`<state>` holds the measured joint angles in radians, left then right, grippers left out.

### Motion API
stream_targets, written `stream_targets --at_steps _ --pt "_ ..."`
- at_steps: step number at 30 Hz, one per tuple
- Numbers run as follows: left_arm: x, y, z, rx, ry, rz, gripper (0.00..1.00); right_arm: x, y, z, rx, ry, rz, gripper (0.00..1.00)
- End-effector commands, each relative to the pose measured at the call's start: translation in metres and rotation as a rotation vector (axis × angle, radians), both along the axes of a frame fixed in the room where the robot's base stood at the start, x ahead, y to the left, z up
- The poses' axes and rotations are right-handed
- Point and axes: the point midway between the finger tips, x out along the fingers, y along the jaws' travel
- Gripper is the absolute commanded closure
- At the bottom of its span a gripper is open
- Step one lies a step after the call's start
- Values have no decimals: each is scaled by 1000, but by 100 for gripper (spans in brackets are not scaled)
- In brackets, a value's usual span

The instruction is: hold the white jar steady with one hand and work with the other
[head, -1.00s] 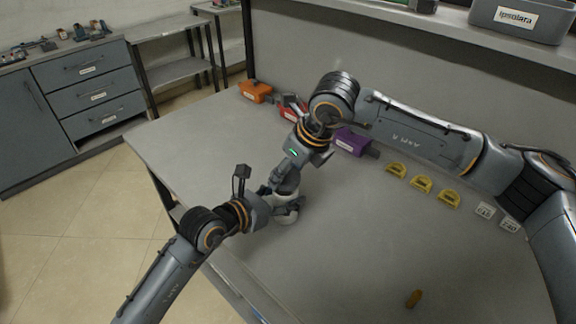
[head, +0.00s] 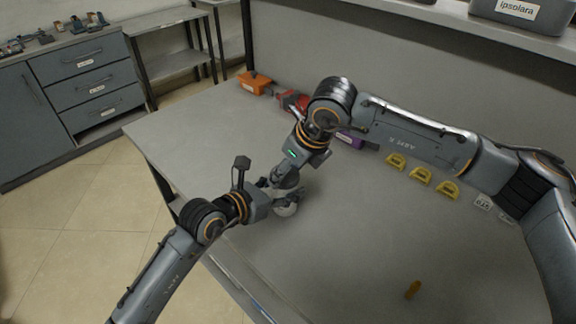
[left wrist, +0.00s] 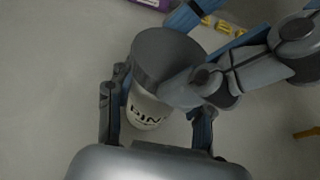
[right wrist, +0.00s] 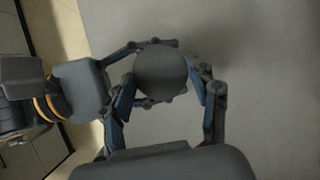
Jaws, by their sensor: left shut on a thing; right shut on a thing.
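The white jar (head: 287,208) stands on the grey table near its left edge. It has dark lettering, partly hidden, in the left wrist view (left wrist: 146,112), and a dark grey round lid (left wrist: 168,56). My left gripper (head: 272,203) is shut on the jar's white body from the side; its fingers (left wrist: 158,115) flank the body. My right gripper (head: 287,181) comes from above and is shut on the lid. In the right wrist view the lid (right wrist: 160,72) lies between my right gripper's fingers (right wrist: 165,85). I cannot tell whether the lid is loose.
Orange (head: 255,83), red (head: 293,100) and purple (head: 352,139) things stand along the back of the table. Several yellow pieces (head: 420,176) and white labels (head: 482,202) lie right. The middle right is clear.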

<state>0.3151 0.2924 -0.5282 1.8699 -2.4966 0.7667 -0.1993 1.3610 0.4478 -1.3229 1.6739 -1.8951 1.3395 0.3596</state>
Motion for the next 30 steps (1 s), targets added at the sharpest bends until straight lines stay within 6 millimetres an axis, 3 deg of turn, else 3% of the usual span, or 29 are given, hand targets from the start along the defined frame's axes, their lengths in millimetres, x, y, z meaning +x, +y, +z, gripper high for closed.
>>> stream_targets --at_steps 30 --pt "0 0 -1 2 2 0 100 0 0 -12 -1 1 -2 53"
